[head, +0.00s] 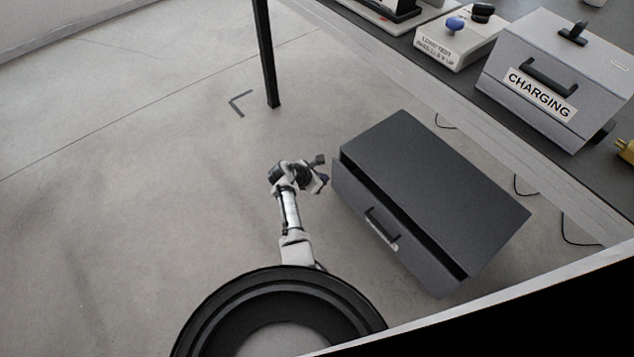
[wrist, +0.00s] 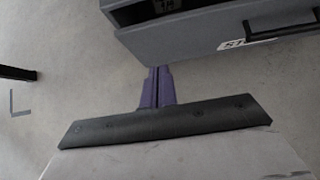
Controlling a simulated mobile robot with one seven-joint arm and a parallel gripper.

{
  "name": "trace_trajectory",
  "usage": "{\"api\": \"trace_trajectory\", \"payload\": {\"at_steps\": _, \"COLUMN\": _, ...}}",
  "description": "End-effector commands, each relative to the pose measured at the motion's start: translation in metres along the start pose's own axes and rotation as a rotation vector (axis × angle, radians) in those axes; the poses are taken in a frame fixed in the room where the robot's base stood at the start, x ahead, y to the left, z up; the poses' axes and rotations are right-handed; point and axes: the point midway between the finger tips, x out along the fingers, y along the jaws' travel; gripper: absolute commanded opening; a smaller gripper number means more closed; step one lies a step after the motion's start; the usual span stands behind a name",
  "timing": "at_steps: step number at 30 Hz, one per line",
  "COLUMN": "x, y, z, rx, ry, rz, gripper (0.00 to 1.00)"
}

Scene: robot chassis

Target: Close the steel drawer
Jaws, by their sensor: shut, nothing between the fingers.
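The steel drawer (head: 352,203) is a dark grey front with a black bar handle (head: 382,222) and a pale label, set in a dark grey cabinet (head: 430,190). It stands partly open: a dark gap shows between its front and the cabinet top. In the wrist view the drawer front (wrist: 180,43) crosses the top right, with its handle (wrist: 285,32) at the right edge. A small item with a display (wrist: 167,5) shows inside. My gripper (head: 323,172) is shut and empty, beside the drawer front's far left end. Its purple fingers (wrist: 158,74) point toward the front; contact cannot be told.
A bench along the right carries a grey case marked CHARGING (head: 540,85) and a box with a blue knob (head: 455,38). A black post (head: 265,60) stands on the floor beyond my arm. Thin cables hang near the cabinet. The floor at left is clear.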

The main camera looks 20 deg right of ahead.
Motion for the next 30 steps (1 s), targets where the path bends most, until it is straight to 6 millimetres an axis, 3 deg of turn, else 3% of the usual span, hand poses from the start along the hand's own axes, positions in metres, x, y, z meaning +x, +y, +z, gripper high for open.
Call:
{"api": "trace_trajectory", "payload": {"at_steps": 1, "x": 0.012, "y": 0.0, "z": -0.004, "rx": 0.001, "ry": -0.001, "rz": 0.0, "gripper": 0.0}}
{"api": "trace_trajectory", "payload": {"at_steps": 11, "x": 0.05, "y": 0.0, "z": -0.004, "rx": 0.001, "ry": 0.0, "rz": 0.0, "gripper": 0.0}}
{"api": "trace_trajectory", "payload": {"at_steps": 15, "x": 0.063, "y": 0.0, "z": 0.013, "rx": 0.004, "ry": -0.001, "rz": 0.0, "gripper": 0.0}}
{"api": "trace_trajectory", "payload": {"at_steps": 30, "x": 0.072, "y": 0.0, "z": 0.029, "rx": 0.0, "ry": 0.001, "rz": 0.0, "gripper": 0.0}}
